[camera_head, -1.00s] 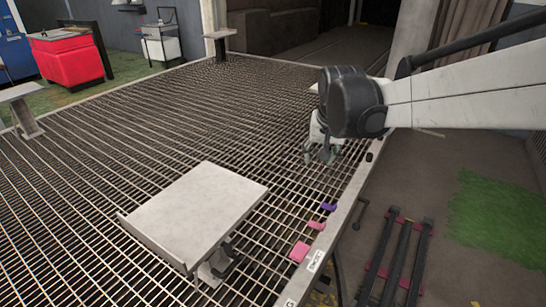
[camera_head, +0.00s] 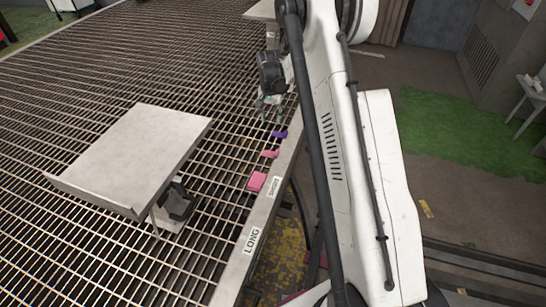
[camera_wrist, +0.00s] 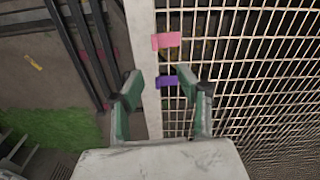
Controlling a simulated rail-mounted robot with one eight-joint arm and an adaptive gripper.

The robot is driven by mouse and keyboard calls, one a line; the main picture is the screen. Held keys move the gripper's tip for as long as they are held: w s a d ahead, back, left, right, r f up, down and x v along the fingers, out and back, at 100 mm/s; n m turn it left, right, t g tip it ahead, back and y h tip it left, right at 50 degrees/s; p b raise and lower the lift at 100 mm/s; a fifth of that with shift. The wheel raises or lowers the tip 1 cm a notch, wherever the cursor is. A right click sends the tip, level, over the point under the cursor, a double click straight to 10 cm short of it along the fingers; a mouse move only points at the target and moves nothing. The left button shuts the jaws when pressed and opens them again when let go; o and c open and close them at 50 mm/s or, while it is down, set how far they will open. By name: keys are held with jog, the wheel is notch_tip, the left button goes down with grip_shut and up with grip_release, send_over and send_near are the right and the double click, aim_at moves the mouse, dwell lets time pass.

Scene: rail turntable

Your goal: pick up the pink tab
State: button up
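Two pink pieces lie near the rim of the grating in the head view: a small pink tab (camera_head: 270,153) and a larger pink block (camera_head: 257,181) nearer the camera. A purple tab (camera_head: 279,134) lies just beyond the small pink one. My gripper (camera_head: 268,108) is above the grating, beyond the purple tab. In the wrist view my gripper (camera_wrist: 168,90) is open and empty. The purple tab (camera_wrist: 167,82) shows between its green fingers, and a pink tab (camera_wrist: 166,40) shows beyond the fingertips.
The metal grating (camera_head: 60,110) carries a tilted grey plate (camera_head: 135,155) on a stand, left of the pink pieces. The pale rim (camera_head: 232,270) bears the labels LONG and SHORT. Floor and a green patch (camera_head: 450,140) lie outside the rim.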

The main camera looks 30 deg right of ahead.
jog(key=b, duration=0.3)
send_over(276, 153)
jog(key=shift+m+g, duration=0.3)
jog(key=shift+m, duration=0.1)
jog(key=f, duration=1.5)
jog(key=shift+s+a+f, duration=0.15)
jog(key=shift+a+f, duration=0.15)
jog(key=shift+f, duration=0.1)
jog(key=shift+d+f+b, duration=0.2)
jog(key=shift+f+b, duration=0.6)
jog(key=shift+f, duration=0.75)
jog(key=shift+d+f+b, duration=0.2)
jog(key=shift+f+b, duration=0.55)
jog(key=shift+f, duration=0.75)
grip_shut()
